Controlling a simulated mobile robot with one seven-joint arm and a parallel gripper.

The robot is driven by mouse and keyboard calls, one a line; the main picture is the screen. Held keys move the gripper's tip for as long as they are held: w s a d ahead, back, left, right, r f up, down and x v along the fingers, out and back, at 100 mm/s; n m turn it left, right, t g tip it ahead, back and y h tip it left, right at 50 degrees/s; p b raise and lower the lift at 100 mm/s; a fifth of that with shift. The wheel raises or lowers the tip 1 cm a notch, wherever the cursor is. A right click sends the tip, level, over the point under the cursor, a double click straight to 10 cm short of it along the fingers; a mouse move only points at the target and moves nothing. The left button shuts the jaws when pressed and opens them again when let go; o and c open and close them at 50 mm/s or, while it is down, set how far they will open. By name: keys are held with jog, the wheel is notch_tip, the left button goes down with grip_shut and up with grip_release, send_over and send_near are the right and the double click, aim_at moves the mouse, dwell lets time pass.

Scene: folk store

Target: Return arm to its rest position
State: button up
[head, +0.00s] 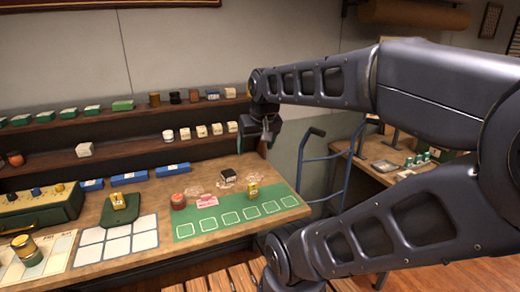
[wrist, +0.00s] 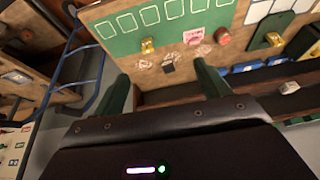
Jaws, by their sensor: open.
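My dark arm crosses the right side of the head view, raised and bent. My gripper (head: 264,148) hangs at its far end, in front of the shelves' right end and above the back right of the counter. In the wrist view my gripper (wrist: 163,84) shows two green fingers spread apart with nothing between them. The fingers touch nothing that I can see. The counter (head: 155,200) lies below with a green mat (head: 240,212) at its right end.
A small black-topped box (head: 228,176), a yellow item (head: 253,191) and a red jar (head: 178,201) stand on the counter. Shelves (head: 130,157) hold several small goods. A blue hand truck (head: 349,165) and a side table (head: 375,176) stand to the right.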

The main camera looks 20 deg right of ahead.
jog(key=shift+s+d+f, duration=0.35)
jog(key=shift+s+f, duration=0.15)
jog(key=shift+s, duration=0.2)
